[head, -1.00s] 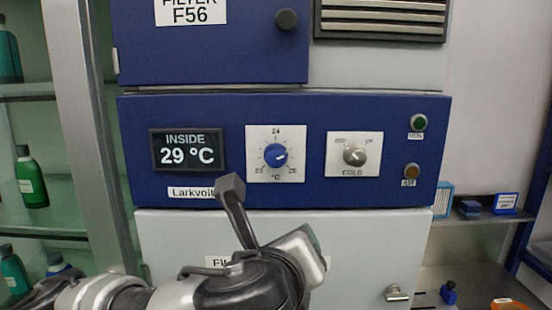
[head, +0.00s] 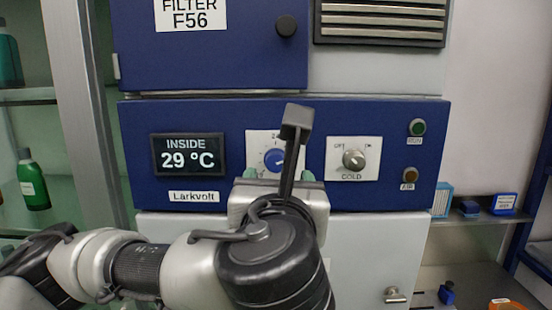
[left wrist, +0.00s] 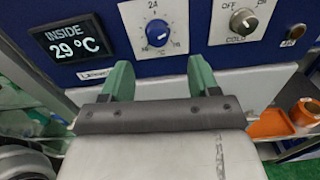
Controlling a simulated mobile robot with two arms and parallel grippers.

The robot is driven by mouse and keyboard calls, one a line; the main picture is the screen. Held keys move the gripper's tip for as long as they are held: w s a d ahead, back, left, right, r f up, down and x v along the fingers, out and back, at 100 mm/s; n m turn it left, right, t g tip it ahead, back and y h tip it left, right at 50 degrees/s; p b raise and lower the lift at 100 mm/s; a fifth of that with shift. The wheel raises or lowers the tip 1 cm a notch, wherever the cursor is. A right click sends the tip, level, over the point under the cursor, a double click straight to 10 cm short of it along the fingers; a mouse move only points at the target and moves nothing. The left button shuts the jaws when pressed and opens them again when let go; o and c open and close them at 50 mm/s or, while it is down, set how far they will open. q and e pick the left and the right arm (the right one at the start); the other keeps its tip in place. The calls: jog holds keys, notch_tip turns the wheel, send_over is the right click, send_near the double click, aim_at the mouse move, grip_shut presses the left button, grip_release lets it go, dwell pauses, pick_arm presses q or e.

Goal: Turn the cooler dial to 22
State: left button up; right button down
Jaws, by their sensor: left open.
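The cooler dial (head: 273,160) is a blue knob on a white plate with a temperature scale marked 24 at the top. It also shows in the left wrist view (left wrist: 158,33). The display (head: 187,153) beside it reads INSIDE 29 °C. My left gripper (head: 278,175) is just below the dial in the head view, and my arm covers the plate's right part. In the left wrist view its two green fingers (left wrist: 160,72) are apart and empty, with the dial beyond them, between their lines. I cannot tell the dial's exact setting. My right gripper is not in view.
A grey COLD knob (head: 354,158) with OFF and ON marks is right of the dial. Green (head: 417,127) and amber (head: 410,175) buttons sit at the panel's right end. Green bottles (head: 33,182) stand on shelves at left. An orange tray (left wrist: 272,124) lies lower right.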

aim_at(276, 163)
pick_arm(q)
jog(key=w+p, duration=0.4)
jog(key=w, duration=0.4)
jog(key=shift+a, duration=0.2)
jog(key=shift+w, duration=0.3)
jog(key=shift+d, duration=0.1)
jog(key=shift+c, duration=0.2)
